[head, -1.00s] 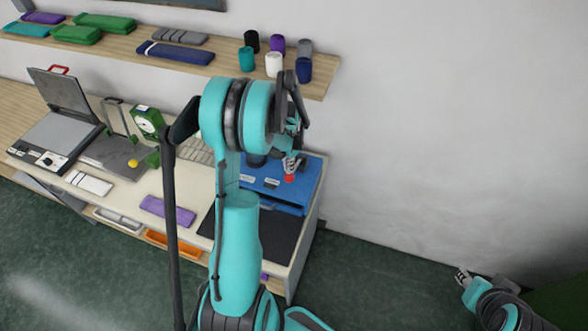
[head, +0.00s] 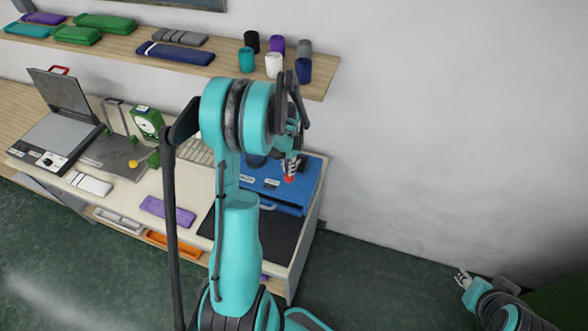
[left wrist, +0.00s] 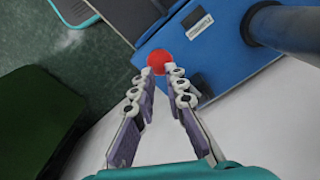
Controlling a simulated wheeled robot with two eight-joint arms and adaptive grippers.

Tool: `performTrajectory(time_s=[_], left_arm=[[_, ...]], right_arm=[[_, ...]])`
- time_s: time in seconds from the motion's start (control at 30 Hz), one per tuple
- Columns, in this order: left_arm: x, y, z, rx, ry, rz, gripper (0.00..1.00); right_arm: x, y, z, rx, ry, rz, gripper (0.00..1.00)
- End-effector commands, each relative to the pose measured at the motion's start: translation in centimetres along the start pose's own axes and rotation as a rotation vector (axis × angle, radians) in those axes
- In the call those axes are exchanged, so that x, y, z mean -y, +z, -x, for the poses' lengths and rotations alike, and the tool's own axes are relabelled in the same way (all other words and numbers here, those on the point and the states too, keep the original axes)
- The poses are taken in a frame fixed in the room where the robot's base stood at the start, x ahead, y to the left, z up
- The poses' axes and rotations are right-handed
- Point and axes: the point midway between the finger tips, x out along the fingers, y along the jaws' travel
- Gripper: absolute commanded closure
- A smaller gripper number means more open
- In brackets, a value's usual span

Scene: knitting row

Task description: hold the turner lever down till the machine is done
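The blue machine (head: 305,184) stands at the right end of the table, partly hidden by my left arm in the head view. It fills the top of the left wrist view (left wrist: 225,50). The turner lever shows only as a red round knob (head: 289,179), also in the left wrist view (left wrist: 157,61); its shaft is hidden. My left gripper (head: 291,166) points down at the knob. In the left wrist view its fingertips (left wrist: 159,72) close in on both sides of the knob, seemingly touching it. My right gripper (head: 462,276) is empty, far right, fingers apart.
A dark mat (head: 268,235) lies in front of the machine. A green dial device (head: 148,122), a grey press with raised lid (head: 60,135) and a purple knitted piece (head: 167,211) stand or lie left. A shelf (head: 320,84) with yarn cones hangs above.

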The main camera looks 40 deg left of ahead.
Motion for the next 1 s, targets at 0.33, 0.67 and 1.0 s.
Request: performTrajectory(time_s=[0.33,0.67,1.0], left_arm=[[0.0,0.0,-0.1,0.000,0.000,0.000,0.81],[0.0,0.0,-1.4,0.000,0.000,0.000,0.81],[0.0,0.0,-2.7,0.000,0.000,0.000,0.81]], right_arm=[[0.0,0.1,-0.1,0.000,0.000,0.000,0.67],[0.0,0.8,-1.2,0.000,0.000,0.000,0.67],[0.0,1.7,-2.3,0.000,0.000,0.000,0.67]])
